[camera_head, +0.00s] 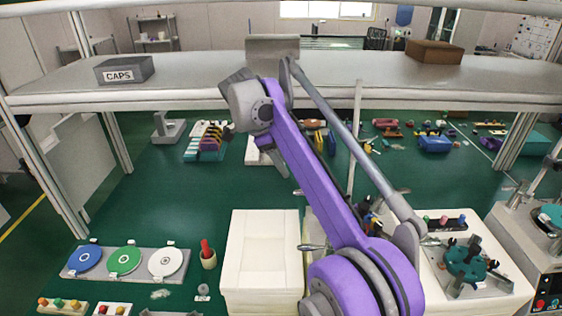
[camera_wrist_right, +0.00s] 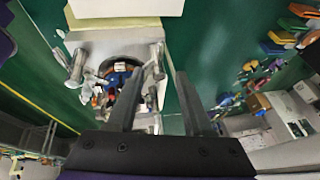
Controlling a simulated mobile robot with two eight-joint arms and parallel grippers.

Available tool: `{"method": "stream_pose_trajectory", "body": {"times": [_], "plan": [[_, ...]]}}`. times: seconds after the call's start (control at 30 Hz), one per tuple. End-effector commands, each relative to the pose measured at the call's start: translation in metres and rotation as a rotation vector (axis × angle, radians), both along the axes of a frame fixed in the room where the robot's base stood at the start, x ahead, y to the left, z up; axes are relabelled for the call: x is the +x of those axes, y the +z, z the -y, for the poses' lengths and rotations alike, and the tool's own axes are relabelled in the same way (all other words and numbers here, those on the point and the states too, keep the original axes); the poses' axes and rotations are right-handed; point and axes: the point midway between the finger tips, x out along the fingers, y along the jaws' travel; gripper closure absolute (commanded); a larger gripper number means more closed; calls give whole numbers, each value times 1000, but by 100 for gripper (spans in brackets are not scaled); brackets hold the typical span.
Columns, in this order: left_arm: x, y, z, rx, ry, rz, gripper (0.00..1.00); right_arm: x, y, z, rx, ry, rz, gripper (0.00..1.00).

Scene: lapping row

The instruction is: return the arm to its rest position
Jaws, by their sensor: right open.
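My purple right arm (camera_head: 315,185) rises from the bottom right of the head view and bends at a grey joint in front of the shelf. It hides part of the bench behind it. In the right wrist view my right gripper (camera_wrist_right: 168,70) is open, with two dark fingers apart and nothing between them. Beyond the fingers is a pale machine with a round opening (camera_wrist_right: 122,72) holding small blue and red parts. My left gripper does not show.
A grey shelf (camera_head: 190,82) spans the back, bearing a CAPS box (camera_head: 125,69) and a brown box (camera_head: 434,52). A white tray (camera_head: 262,250) stands left of my arm. Blue, green and white discs (camera_head: 124,260) lie at left. A machine with a green wheel (camera_head: 467,262) stands right.

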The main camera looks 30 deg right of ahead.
Motion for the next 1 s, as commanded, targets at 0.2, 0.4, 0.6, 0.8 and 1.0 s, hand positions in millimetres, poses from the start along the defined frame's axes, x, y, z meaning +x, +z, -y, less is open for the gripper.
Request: {"method": "stream_pose_trajectory", "body": {"times": [0.2,0.4,0.6,0.8,1.0], "plan": [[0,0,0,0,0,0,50,0,0,0,0,1,0,49],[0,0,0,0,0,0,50,-14,-8,-13,33,172,-22,49],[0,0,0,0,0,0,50,-60,-45,-49,84,677,-65,49],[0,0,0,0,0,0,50,-119,-103,-86,45,1222,-83,49],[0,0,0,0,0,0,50,-178,-170,-117,-92,1697,-89,49]]}}
